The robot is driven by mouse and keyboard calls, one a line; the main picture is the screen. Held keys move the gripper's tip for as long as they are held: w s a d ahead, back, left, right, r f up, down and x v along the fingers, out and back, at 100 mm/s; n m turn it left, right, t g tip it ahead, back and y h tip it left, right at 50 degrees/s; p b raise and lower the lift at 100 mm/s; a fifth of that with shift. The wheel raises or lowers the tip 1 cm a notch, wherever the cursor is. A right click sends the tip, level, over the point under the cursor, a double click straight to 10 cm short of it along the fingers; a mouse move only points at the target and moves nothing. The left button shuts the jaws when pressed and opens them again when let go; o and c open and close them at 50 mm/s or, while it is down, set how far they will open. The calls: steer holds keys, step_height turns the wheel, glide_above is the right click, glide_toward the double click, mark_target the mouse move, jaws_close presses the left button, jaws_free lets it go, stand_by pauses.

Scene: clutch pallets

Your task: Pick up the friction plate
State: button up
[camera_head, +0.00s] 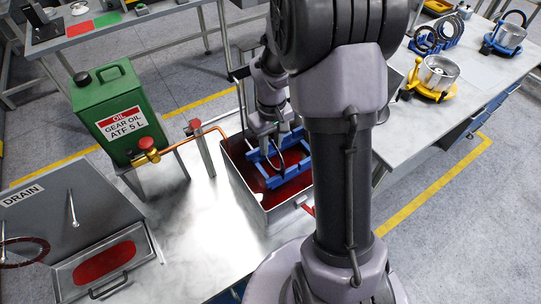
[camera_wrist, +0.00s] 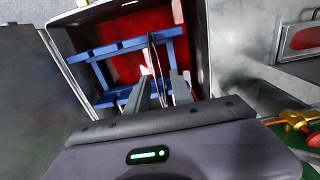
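A thin friction plate (camera_wrist: 153,62) stands on edge in a blue rack (camera_wrist: 82,56) inside an open metal tank of red oil. In the wrist view the fingers of my gripper (camera_wrist: 158,82) are apart, one on each side of the plate, with a gap visible. In the head view my gripper (camera_head: 278,136) points down over the tank, and part of the plate's ring (camera_head: 279,162) shows below it at the blue rack (camera_head: 268,181). My own arm hides the tank's right side in the head view.
A green oil can (camera_head: 117,112) and a copper pipe with a red-handled valve (camera_head: 147,150) stand left of the tank (camera_head: 243,186). A drain tray (camera_head: 65,272) with a dark ring (camera_head: 24,262) is at lower left. The right table (camera_head: 410,128) holds rings and yellow and blue fixtures.

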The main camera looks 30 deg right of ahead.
mark_target(271, 165)
step_height(271, 165, down, 3)
steer(key=shift+w+d+f, duration=0.1)
steer(key=shift+f, duration=0.05)
steer(key=shift+c, duration=0.5)
jaws_close()
stand_by(0.8)
